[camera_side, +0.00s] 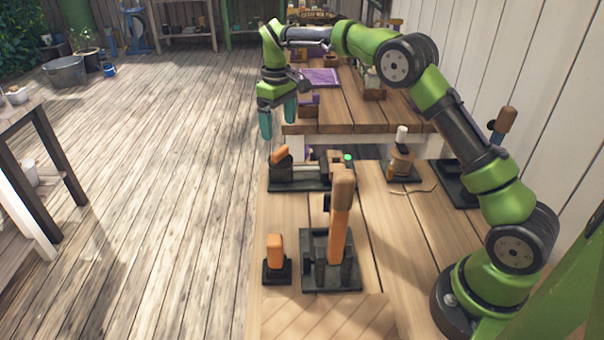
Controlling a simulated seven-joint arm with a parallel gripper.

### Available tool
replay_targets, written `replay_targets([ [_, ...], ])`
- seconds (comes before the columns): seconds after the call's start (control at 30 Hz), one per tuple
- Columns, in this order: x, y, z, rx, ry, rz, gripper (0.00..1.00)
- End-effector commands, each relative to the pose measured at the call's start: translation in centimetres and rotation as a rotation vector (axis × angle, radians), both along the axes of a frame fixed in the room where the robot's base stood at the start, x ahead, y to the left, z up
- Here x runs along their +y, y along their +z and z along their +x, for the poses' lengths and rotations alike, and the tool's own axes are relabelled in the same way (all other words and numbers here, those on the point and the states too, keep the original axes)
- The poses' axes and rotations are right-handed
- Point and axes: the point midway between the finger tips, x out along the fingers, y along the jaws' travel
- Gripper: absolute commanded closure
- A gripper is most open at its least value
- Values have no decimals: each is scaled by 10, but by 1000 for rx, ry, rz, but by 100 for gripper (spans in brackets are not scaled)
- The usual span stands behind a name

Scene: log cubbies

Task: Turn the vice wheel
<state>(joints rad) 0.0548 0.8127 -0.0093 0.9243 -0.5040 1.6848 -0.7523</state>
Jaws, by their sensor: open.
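My gripper (278,128) hangs from my green arm with its two teal fingers pointing down. The fingers are apart and nothing is between them. It appears left of the far bench's front left corner, with the floor behind it. A low dark device (298,178) with an orange block at its left end lies on the near bench, below my gripper in the picture and apart from it. It may be the vice. I cannot make out a wheel on it.
A tall orange-handled lever on a black base (318,278) and a small orange piece on a black stand (275,256) stand on the near bench (395,270). A bottle on a dark plate (401,165) stands further right. The far bench (350,115) holds a purple sheet (320,77).

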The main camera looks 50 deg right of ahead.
Motion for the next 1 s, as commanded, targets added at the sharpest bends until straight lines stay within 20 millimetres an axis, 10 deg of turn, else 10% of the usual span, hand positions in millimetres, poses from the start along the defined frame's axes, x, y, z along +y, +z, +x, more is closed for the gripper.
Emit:
replay_targets([
  [0.33, -1, -63, 0, 1, -2, 0, 11],
  [0.8, 0, -77, 0, 0, -1, 0, 11],
  [1.0, 0, -77, 0, 0, -1, 0, 41],
])
